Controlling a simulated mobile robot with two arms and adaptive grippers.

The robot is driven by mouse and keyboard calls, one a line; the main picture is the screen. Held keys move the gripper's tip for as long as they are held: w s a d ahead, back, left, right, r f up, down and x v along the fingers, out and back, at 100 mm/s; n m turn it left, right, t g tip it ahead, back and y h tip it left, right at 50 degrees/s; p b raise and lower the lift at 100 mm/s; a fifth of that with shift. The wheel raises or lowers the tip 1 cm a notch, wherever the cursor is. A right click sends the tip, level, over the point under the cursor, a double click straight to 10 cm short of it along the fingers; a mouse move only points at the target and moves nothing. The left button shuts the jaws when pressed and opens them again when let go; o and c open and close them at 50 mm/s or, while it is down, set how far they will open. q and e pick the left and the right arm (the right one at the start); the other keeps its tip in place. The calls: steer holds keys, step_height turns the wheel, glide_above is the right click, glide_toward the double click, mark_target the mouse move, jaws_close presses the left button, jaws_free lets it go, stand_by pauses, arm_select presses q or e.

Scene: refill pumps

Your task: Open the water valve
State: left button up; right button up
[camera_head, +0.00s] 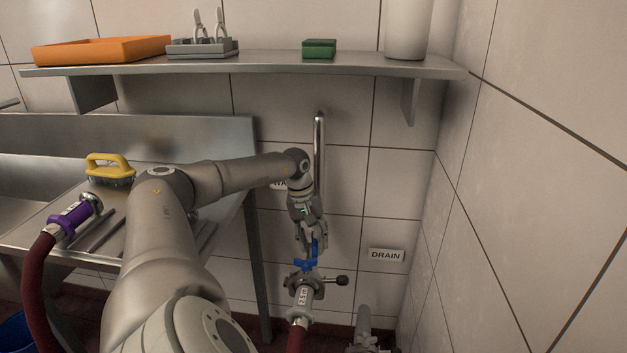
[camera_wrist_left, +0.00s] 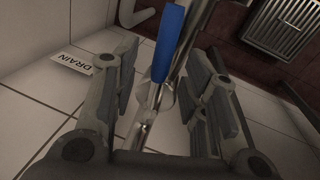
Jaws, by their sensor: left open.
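The water valve has a blue lever handle (camera_head: 304,265) on a steel pipe (camera_head: 319,150) that comes down the tiled wall. My left gripper (camera_head: 311,240) points down at the handle, and its fingers overlap the handle's upper part. In the left wrist view the blue handle (camera_wrist_left: 168,45) shows in the gap between the two open fingers of the left gripper (camera_wrist_left: 166,85). Neither finger visibly presses on it. The valve body is partly hidden behind the gripper and the coupling. My right gripper is not in view.
A hose coupling (camera_head: 303,294) with a dark red hose hangs below the valve. A DRAIN sign (camera_head: 386,255) is on the wall to the right. A shelf (camera_head: 270,67) runs above. A steel sink table (camera_head: 235,150) with a yellow brush (camera_head: 110,167) and purple-collared hose end (camera_head: 72,217) stands left.

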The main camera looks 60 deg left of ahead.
arm_select(q)
step_height(320, 180, up, 12)
steer(key=s+a, duration=0.1)
steer(key=s, duration=0.1)
steer(key=shift+f, duration=0.15)
steer(key=shift+w+f, duration=0.1)
stand_by(0.4)
